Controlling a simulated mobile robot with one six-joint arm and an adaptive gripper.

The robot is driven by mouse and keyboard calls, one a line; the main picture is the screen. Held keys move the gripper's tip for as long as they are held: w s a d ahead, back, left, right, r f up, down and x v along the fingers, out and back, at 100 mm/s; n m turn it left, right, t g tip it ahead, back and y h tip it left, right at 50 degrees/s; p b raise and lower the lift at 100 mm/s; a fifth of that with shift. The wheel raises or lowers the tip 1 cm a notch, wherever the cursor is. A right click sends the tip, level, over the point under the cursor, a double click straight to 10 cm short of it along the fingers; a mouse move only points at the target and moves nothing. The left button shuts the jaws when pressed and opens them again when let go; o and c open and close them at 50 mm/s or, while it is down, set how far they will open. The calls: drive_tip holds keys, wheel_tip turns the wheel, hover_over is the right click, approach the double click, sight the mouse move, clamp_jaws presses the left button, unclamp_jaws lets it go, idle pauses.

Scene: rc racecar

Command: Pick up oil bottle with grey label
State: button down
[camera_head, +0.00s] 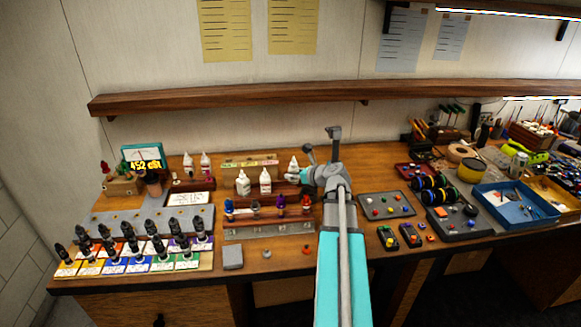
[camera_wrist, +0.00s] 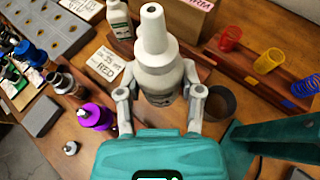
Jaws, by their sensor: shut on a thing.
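My gripper (camera_wrist: 159,97) is shut on a white oil bottle (camera_wrist: 155,62) with a tapered nozzle, seen from above in the wrist view. The two fingers press on its sides. Only a strip of its label shows, low on the body, and its colour is hard to tell. In the head view the held bottle (camera_head: 293,169) is at the left of my gripper (camera_head: 301,177), over the back of the bench. Another white bottle (camera_wrist: 119,20) stands behind it in the wrist view. Two similar bottles (camera_head: 265,181) (camera_head: 242,184) stand on the wooden rack in the head view.
Two more white bottles (camera_head: 205,163) (camera_head: 188,165) stand further left. A purple-topped item (camera_wrist: 95,117) and a dark round cup (camera_wrist: 219,103) are close to my fingers. A wooden shelf (camera_head: 240,98) runs above the bench. Tool trays (camera_head: 515,204) fill the right side.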

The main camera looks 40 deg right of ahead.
drive_tip(key=shift+s+a+r+p, duration=0.25)
drive_tip(key=shift+s+a+r, duration=0.1)
drive_tip(key=shift+s, duration=0.4)
drive_tip(key=shift+s+a+r+p, duration=0.25)
drive_tip(key=shift+s+a+r, duration=0.1)
drive_tip(key=shift+s, duration=0.35)
drive_tip(key=shift+s+a+r+p, duration=0.25)
drive_tip(key=shift+s+a+r, duration=0.1)
drive_tip(key=shift+s, duration=0.4)
drive_tip(key=shift+d, duration=0.1)
